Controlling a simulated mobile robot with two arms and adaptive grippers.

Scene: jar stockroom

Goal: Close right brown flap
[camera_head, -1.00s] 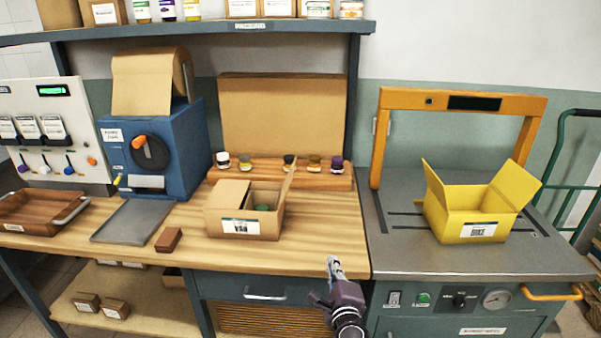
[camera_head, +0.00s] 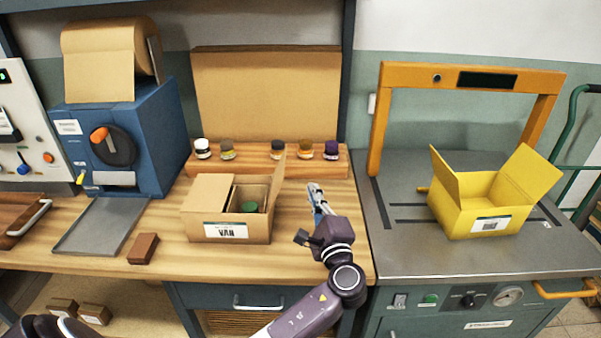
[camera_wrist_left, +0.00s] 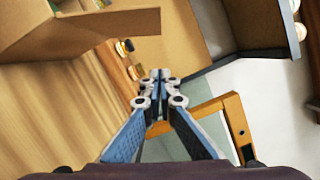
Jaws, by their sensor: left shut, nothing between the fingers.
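The brown box (camera_head: 203,232) stands on the wooden bench in the head view, with a label on its front. Its left flap (camera_head: 208,193) lies folded inward over the top. Its right flap (camera_head: 278,177) stands up, tilted slightly outward. A green-lidded jar (camera_head: 249,207) shows inside the open right half. My left gripper (camera_head: 315,188) is shut and empty, to the right of the right flap and apart from it. In the left wrist view, the shut fingertips (camera_wrist_left: 160,75) point past the brown box (camera_wrist_left: 55,35) at the upper left. My right gripper is not in view.
A row of jars on a wooden rack (camera_head: 268,163) stands behind the box. A small brown block (camera_head: 143,248) and a grey tray (camera_head: 100,226) lie to its left.

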